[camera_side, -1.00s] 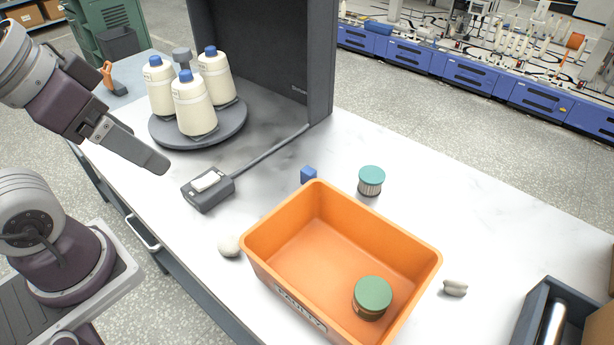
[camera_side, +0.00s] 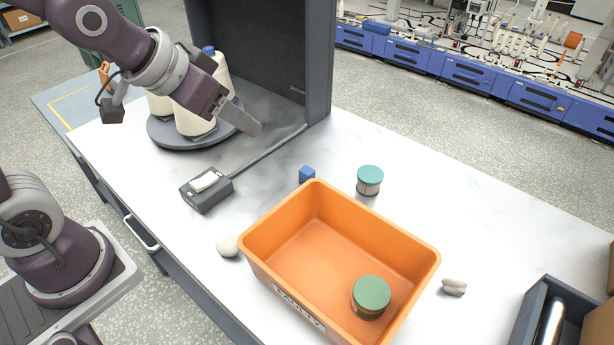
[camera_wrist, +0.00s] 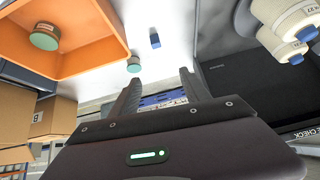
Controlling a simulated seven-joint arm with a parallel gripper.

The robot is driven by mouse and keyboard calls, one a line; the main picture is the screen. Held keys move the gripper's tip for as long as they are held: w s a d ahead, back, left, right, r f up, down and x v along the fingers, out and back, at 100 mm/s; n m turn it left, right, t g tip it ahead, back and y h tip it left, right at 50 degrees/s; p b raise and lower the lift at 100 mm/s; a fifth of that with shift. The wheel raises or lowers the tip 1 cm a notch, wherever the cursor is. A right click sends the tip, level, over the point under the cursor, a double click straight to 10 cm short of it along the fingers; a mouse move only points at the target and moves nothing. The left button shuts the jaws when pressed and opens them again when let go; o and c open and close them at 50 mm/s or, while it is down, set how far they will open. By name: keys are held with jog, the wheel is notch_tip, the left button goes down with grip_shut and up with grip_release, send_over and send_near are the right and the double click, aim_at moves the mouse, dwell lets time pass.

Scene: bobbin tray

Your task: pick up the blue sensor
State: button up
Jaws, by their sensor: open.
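The blue sensor (camera_side: 307,175) is a small blue block on the white table, just behind the orange bin's far left corner. It also shows in the wrist view (camera_wrist: 155,41), beyond the fingers near the top middle, with bare table around it. My gripper (camera_side: 252,124) is in the air in front of the yarn cones, up and left of the sensor in the side view. In the wrist view its two fingers (camera_wrist: 160,88) stand apart with nothing between them.
The orange bin (camera_side: 265,217) holds a green-lidded jar (camera_side: 372,297). A teal-lidded jar (camera_side: 370,180) stands right of the sensor. A grey device (camera_side: 206,190), cone turntable (camera_side: 165,140), dark panel (camera_side: 262,60) and pale stones (camera_side: 228,246) are around. Open table lies behind the sensor.

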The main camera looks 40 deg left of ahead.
jog(key=w+f, duration=0.4)
jog(key=w, duration=0.2)
jog(key=t, duration=0.4)
send_over(303, 173)
jog(key=s, duration=0.2)
jog(key=shift+h, duration=0.3)
jog(key=f, duration=0.9)
jog(key=d+f, duration=0.1)
jog(key=f, duration=0.4)
jog(key=shift+w, duration=0.1)
jog(key=f, duration=0.1)
jog(key=f+t, duration=0.1)
jog(key=s+f, duration=0.1)
jog(key=shift+a+n, duration=0.3)
jog(key=shift+s+a+f+t+y, duration=0.1)
jog(key=shift+s+f+t+y, duration=0.15)
jog(key=shift+f+t+y, duration=0.15)
jog(key=shift+w+f, duration=0.35)
jog(key=shift+w, duration=0.85)
jog(key=x, duration=0.5)
jog(key=shift+s, duration=0.1)
grip_shut()
